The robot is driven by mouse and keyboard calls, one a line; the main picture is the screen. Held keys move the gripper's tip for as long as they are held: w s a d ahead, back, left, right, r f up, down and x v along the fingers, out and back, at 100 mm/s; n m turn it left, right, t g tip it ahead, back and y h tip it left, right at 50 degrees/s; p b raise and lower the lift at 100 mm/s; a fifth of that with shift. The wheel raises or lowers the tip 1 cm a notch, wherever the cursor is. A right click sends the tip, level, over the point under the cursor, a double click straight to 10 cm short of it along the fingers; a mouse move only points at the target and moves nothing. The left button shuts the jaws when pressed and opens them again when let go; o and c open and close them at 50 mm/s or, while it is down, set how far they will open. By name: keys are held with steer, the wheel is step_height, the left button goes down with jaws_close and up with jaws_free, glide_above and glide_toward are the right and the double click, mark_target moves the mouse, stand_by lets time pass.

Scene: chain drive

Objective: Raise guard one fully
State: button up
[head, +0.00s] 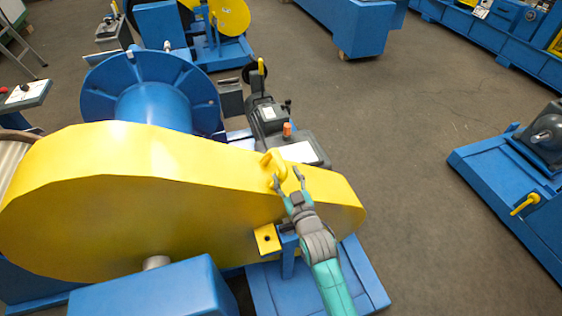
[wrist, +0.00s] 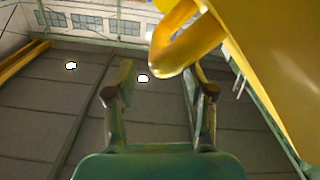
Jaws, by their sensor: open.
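The yellow chain guard (head: 150,190) lies as a long tapered cover across the left and middle of the head view, over blue machinery. Its yellow handle loop (head: 272,161) sticks up from the top near the narrow right end. My gripper (head: 289,178) is open just below and right of the handle, near the guard's face. In the wrist view the handle (wrist: 178,45) hangs beyond and above the two spread fingertips (wrist: 163,80), and the guard's yellow side (wrist: 270,70) fills the right. Contact with the handle cannot be told.
A blue drum (head: 150,85) and a dark motor (head: 265,115) stand behind the guard. A blue machine base (head: 515,190) with a yellow handle (head: 525,204) is at right. Grey floor (head: 415,130) is clear between them. A yellow bracket (head: 267,240) sits below the gripper.

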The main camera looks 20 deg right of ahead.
mark_target(280, 162)
steer(key=shift+w, duration=3.2)
jaws_close()
